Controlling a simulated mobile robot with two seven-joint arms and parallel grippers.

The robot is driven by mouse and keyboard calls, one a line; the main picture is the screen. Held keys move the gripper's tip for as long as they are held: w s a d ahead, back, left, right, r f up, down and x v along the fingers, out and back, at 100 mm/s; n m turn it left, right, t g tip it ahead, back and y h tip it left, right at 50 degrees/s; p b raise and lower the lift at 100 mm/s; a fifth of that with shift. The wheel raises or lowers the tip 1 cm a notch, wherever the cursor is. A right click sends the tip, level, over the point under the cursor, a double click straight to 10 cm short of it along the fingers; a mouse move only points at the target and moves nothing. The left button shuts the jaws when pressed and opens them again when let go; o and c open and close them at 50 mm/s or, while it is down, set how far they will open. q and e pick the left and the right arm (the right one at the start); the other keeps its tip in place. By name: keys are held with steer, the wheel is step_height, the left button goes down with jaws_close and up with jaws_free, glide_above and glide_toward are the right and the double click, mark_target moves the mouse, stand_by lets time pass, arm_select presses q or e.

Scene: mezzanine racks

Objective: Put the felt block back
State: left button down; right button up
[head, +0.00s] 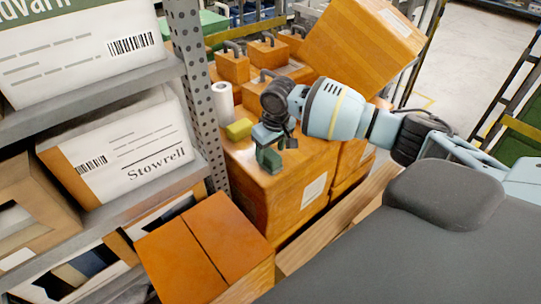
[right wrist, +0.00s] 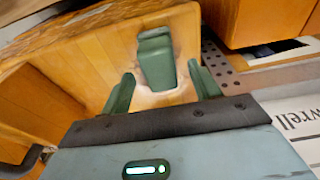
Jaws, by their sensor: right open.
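A dark green upright block (right wrist: 156,60), which looks like the felt block, is on an orange box top (right wrist: 92,52) in the right wrist view. My right gripper (right wrist: 162,88) is open, with one green finger on each side of the block and a visible gap to it. In the head view the right gripper (head: 268,147) points down over the front part of the orange box (head: 262,195). Gripper and block have much the same green there, so the block is hard to tell apart. My left gripper is not in view.
A yellow-green block (head: 238,129) and a white roll (head: 222,102) stand beside the gripper, near the perforated rack post (head: 193,75). Orange weights with handles (head: 267,52) and a tilted orange box (head: 362,40) are behind. A lower orange box (head: 205,250) is in front.

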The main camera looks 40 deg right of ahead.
mark_target(274, 157)
step_height(274, 157, up, 8)
steer(key=s, duration=0.1)
steer(key=shift+p, duration=0.45)
steer(key=shift+s, duration=0.15)
